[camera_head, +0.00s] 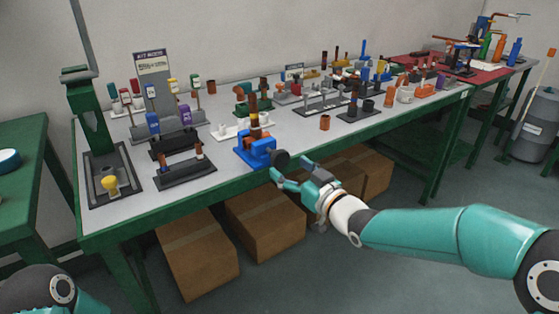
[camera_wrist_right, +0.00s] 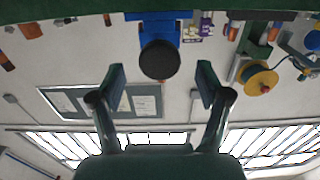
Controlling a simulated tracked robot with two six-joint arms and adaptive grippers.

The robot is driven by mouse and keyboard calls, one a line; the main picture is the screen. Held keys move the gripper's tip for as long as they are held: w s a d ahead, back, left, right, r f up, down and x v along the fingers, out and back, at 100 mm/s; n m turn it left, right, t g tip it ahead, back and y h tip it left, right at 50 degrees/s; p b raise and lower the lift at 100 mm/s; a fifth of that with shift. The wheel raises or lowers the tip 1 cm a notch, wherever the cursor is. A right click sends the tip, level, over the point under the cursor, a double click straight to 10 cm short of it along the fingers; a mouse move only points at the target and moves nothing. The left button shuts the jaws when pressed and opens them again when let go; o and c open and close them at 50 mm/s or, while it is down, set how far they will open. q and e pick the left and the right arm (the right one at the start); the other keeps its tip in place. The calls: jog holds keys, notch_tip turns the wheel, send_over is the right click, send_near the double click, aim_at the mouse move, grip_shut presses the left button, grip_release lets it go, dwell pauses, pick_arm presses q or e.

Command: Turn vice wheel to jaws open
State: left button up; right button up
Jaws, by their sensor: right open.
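The blue vice (camera_head: 254,152) stands at the front edge of the grey workbench, with an upright brown and orange part above it. Its black round wheel (camera_head: 281,160) faces out over the edge. My right gripper (camera_head: 291,170) is open and empty just in front of the wheel. In the right wrist view the wheel (camera_wrist_right: 160,60) lies ahead, centred between the spread fingertips of my right gripper (camera_wrist_right: 161,78), with clear gaps on both sides. The blue vice body (camera_wrist_right: 160,30) shows behind it. My left gripper is not in view; only part of my left arm shows at bottom left.
Black stands (camera_head: 186,172) with small parts are left of the vice. A green press (camera_head: 92,118) stands at the bench's left end. An orange-brown cup (camera_head: 325,122) is to the right. Cardboard boxes (camera_head: 265,225) sit below the bench. The floor in front is clear.

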aim_at(283, 164)
jog(key=x, duration=0.5)
jog(key=c, duration=1.2)
jog(key=shift+f+n+b, duration=0.2)
jog(key=shift+n+b, duration=0.5)
jog(key=shift+b, duration=0.4)
jog(key=n+b, duration=0.4)
jog(key=shift+d, duration=0.1)
jog(key=n+b, duration=0.3)
jog(key=shift+n, duration=0.4)
jog(key=shift+n+b, duration=1.05)
jog(key=shift+n, duration=0.75)
